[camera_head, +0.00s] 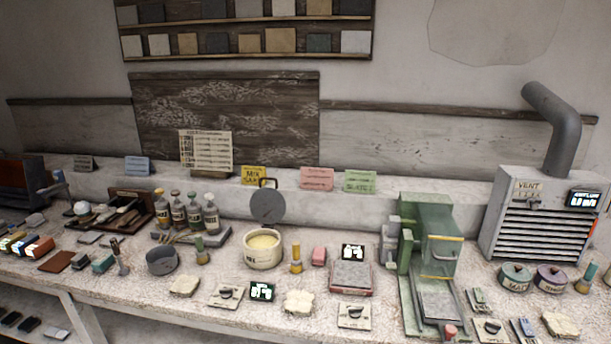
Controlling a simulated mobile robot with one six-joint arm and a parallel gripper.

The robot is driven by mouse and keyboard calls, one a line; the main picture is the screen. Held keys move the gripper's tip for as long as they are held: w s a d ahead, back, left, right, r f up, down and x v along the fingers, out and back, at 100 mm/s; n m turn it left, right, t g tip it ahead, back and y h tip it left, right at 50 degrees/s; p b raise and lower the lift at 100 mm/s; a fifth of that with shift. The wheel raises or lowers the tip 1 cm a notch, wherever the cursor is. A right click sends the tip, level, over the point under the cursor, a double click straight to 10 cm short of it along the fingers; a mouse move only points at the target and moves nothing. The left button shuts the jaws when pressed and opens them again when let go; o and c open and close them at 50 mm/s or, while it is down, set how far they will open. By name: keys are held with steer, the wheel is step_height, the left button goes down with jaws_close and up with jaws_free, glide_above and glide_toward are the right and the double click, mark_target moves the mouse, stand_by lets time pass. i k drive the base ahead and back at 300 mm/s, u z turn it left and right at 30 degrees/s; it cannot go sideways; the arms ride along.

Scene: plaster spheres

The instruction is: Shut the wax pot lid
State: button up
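The wax pot (262,256) is a cream, round pot with pale yellow wax showing inside, near the middle of the bench. A round dark grey lid (268,207) with a handle on its top edge stands upright behind the pot's rim, so the pot is open. The joint between lid and pot is too small to make out. My gripper is not in view.
A grey metal bowl (162,261) stands left of the pot, with several bottles (195,215) behind it. An amber-based tool (296,262) and a pink block (319,256) stand close on the right. A green press (430,250) is further right. Pale lumps and switch plates lie in front.

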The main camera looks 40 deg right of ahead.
mark_target(267, 205)
steer(key=z, duration=0.8)
steer(key=k, duration=1)
steer(key=i, duration=0.9)
